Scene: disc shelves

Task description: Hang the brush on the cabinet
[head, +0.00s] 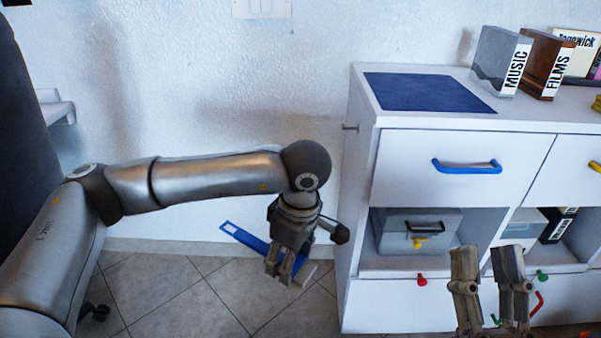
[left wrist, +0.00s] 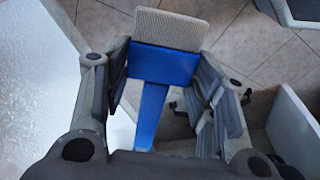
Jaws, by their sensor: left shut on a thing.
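The blue brush has a flat handle (head: 243,237) with a slot at its end and a beige head (head: 304,274). My left gripper (head: 282,266) is shut on the brush and holds it in the air, left of the cabinet. In the left wrist view the blue brush (left wrist: 165,66) lies between the fingers; the handle's end is hidden. The white cabinet (head: 352,225) stands on the right. A small peg (head: 350,127) sticks out of its left side near the top. My right gripper (head: 488,255) is open and empty in front of the cabinet.
A blue mat (head: 428,92) and boxes labelled MUSIC (head: 496,58) and FILMS (head: 543,66) are on the cabinet top. A drawer with a blue handle (head: 467,167) is shut. A grey box (head: 415,230) sits in the compartment below.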

